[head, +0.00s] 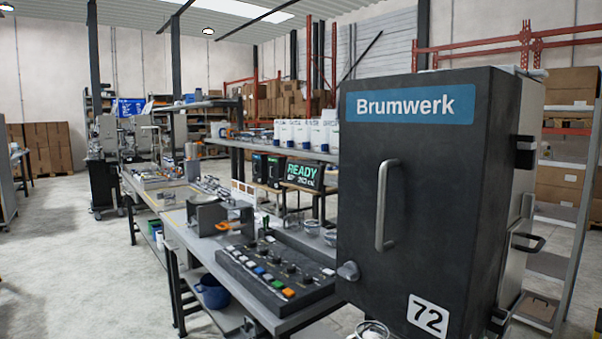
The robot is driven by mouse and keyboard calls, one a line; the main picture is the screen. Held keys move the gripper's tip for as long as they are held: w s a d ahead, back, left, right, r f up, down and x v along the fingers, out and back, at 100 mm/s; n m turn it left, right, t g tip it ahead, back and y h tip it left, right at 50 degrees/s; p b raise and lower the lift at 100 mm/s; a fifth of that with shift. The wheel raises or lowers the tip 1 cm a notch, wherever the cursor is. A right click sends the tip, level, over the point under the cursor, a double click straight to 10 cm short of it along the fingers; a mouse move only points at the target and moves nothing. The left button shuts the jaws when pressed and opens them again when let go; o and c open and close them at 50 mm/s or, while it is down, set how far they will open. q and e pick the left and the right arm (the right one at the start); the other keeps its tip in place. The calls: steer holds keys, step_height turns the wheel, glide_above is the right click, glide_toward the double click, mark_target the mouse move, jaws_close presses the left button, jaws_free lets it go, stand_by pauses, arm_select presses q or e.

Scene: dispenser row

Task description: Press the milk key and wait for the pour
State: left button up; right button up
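A dark control panel (318,293) lies on the workbench in the middle, left of a tall dark cabinet. It has a front row of coloured keys, with a blue key (259,271), a green key (249,265) and an orange key (289,292) among them. Several dark knobs stand behind the keys. I cannot read any label, so I cannot tell which key is milk. A small display (302,173) behind the bench reads READY, with a smaller line under it. No pouring stream or cup under a spout shows. Neither of my grippers is in view.
The dark Brumwerk cabinet (440,160), marked 72, stands close on the right with a vertical handle (385,205). A metal bracket-like fixture (212,215) stands on the bench behind the panel. A blue pot (212,292) sits on the lower shelf. The floor at left is clear.

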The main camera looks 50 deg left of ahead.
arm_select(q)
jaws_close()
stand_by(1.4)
